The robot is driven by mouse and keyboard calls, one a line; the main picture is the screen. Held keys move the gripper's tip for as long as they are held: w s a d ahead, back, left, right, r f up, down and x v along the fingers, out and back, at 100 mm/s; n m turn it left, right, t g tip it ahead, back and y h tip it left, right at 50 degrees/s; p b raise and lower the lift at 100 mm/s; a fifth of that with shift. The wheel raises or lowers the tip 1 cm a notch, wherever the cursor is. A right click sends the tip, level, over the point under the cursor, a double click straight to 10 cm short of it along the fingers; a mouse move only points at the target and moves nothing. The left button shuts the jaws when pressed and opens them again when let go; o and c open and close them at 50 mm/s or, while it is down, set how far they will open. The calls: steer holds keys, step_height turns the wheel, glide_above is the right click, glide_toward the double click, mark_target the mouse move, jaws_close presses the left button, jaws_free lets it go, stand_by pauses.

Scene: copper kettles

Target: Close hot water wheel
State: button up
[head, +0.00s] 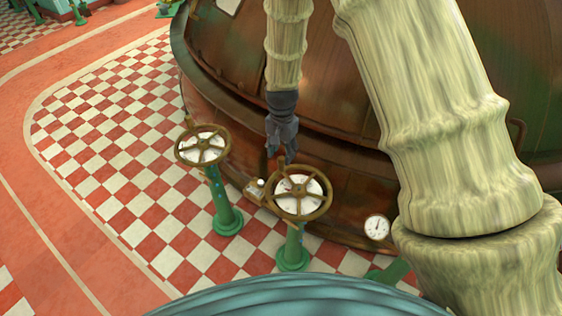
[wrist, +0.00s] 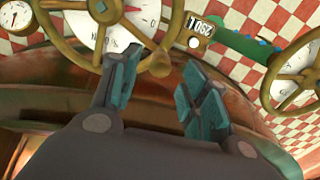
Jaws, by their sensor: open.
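Two brass hand wheels on green posts stand before the copper kettle (head: 330,100). In the head view one wheel (head: 203,145) is on the left and the other wheel (head: 327,193) is nearer, on the right. No readable label tells which is the hot water one. My gripper (head: 281,157) points down at the far rim of the nearer wheel. The left wheel (wrist: 270,82) shows at the right edge there.
White dials sit under both wheels. A number plate (wrist: 200,28) lies between the wheels in the wrist view. A small gauge (head: 376,227) stands right of the nearer wheel. The kettle wall is close behind my gripper. The checkered floor (head: 110,140) at left is clear.

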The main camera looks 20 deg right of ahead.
mark_target(282, 158)
steer(key=shift+f, duration=2.75)
jaws_close()
